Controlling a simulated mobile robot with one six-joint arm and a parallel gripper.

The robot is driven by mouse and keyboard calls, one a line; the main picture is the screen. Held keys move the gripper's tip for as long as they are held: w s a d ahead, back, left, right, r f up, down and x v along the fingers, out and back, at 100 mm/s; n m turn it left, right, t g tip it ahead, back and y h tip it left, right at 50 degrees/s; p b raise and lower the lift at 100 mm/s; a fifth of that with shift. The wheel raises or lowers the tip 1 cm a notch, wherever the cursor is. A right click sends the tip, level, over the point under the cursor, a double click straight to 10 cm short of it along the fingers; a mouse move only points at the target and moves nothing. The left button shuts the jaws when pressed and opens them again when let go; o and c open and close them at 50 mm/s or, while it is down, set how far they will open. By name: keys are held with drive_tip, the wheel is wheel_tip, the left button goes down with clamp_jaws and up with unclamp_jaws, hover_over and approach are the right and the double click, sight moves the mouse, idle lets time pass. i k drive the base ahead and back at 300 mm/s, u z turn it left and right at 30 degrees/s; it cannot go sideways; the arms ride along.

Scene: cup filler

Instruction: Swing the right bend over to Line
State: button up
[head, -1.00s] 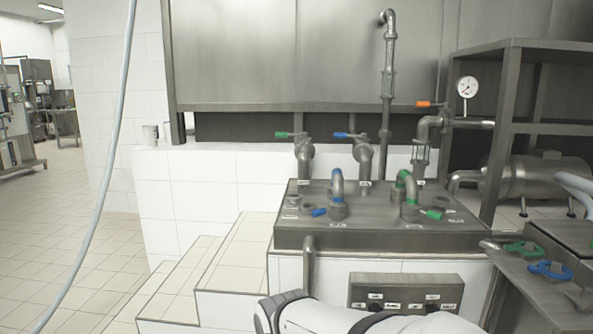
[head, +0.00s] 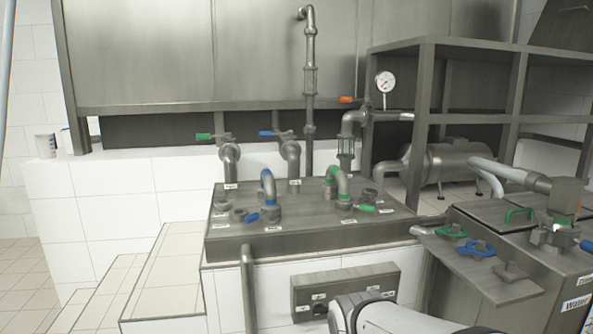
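The right bend (head: 338,181) is a grey U-shaped pipe with a green band, on the right half of the steel panel (head: 300,232). It arches from a port at the back to a fitting at the front. A green-handled valve (head: 364,208) sits at its front foot. The left bend (head: 267,187), with a blue band, stands to its left with a blue-handled valve (head: 252,217) beside it. The small port labels are too small to read, so I cannot tell which is Line. My gripper is out of view; only a white link of my arm shows at the bottom.
A control box (head: 345,289) is on the tiled front below the panel. A side shelf (head: 480,265) at right holds green and blue clamps. A tank labelled Water (head: 577,304) stands farther right. Tiled steps (head: 160,272) lie at left. Vertical pipes rise behind the panel.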

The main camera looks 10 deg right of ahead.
sight(334, 172)
drive_tip(key=u, duration=0.05)
drive_tip(key=i, duration=1)
drive_tip(key=z, duration=0.05)
